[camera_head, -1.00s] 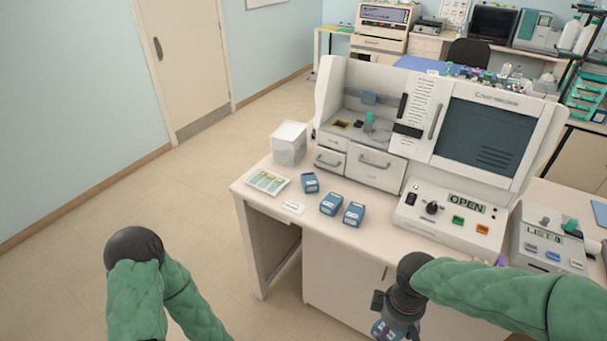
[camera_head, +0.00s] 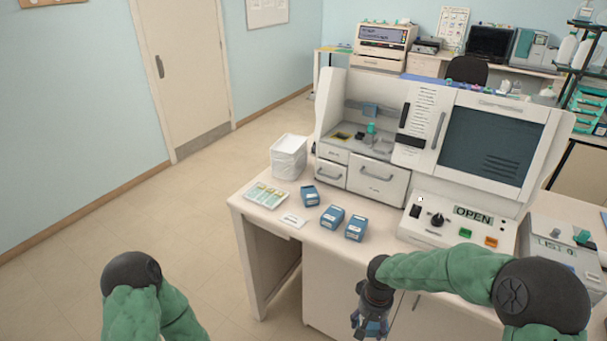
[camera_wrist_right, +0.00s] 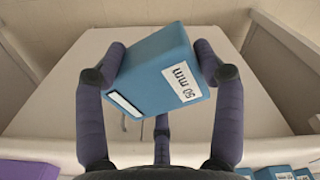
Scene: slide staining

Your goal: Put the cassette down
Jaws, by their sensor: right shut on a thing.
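A blue cassette (camera_wrist_right: 155,72) with a white label reading "50 mm" is in my right gripper, tilted in the right wrist view. The dark fingers of my right gripper (camera_wrist_right: 160,65) press on its two sides. In the head view the right gripper (camera_head: 370,326) hangs low in front of the bench front, and a bit of blue shows between its fingers. Three similar blue cassettes stand on the bench top: one at left (camera_head: 309,196), one in the middle (camera_head: 332,217) and one at right (camera_head: 355,228). My left gripper is out of view; only its arm shows.
The large machine (camera_head: 440,140) stands behind, with a control panel (camera_head: 457,225) reading OPEN. Bare bench top (camera_head: 300,240) shows near the front edge.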

